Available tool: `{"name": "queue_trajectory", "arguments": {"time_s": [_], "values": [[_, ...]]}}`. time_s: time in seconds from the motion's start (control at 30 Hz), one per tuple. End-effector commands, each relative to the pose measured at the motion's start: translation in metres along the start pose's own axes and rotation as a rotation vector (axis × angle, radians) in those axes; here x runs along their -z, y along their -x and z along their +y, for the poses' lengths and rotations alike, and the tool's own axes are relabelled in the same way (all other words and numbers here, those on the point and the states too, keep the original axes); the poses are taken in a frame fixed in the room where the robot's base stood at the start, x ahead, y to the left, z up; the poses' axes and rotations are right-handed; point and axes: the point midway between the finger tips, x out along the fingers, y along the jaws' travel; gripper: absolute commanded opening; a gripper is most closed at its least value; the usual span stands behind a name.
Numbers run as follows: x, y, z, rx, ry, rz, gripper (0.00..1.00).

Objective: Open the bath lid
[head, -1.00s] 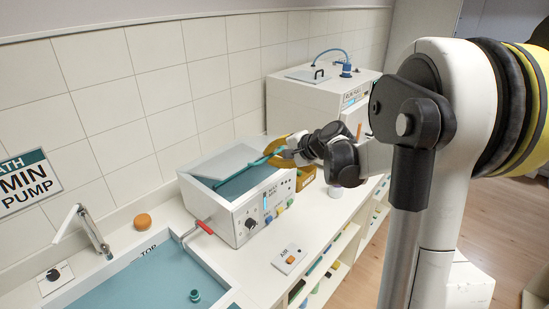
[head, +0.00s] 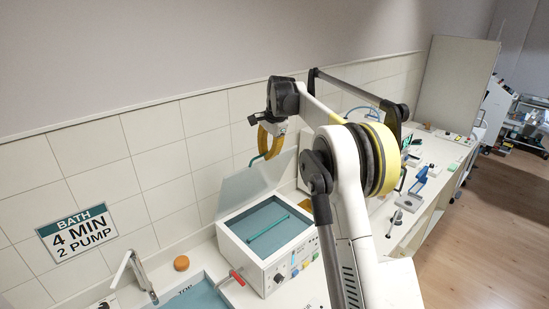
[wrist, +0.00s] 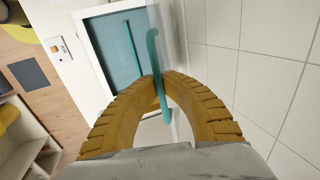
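The bath (head: 255,262) is a white box with knobs on its front and blue-grey liquid inside. Its pale translucent lid (head: 240,190) stands raised and tilted up at the back; in the wrist view the lid (wrist: 178,25) shows nearly edge-on. A teal handle (wrist: 153,50) is on the lid. My gripper (head: 266,148), with yellow ribbed fingers, is above the bath by the lid's upper edge. In the wrist view its fingertips (wrist: 158,82) come together at the handle and look shut on it. A teal bar (head: 268,229) shows in the bath opening.
A sink (head: 200,295) with a tap (head: 133,272) and an orange round object (head: 181,263) are left of the bath. A red-handled lever (head: 237,278) sticks out at the bath's left. The tiled wall is close behind; tools stand along the counter to the right.

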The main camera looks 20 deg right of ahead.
Motion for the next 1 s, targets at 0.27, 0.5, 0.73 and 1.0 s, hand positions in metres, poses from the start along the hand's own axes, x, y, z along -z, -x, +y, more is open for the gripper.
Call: {"name": "queue_trajectory", "arguments": {"time_s": [0.27, 0.5, 0.73, 1.0], "values": [[0.0, 0.005, -0.018, 0.003, 0.001, 0.0, 0.0], [0.0, 0.005, -0.021, 0.003, 0.001, 0.0, 0.0], [0.001, 0.005, -0.02, 0.003, 0.001, 0.0, 0.0], [0.001, 0.004, -0.02, 0.003, 0.001, 0.0, 0.3]]}}
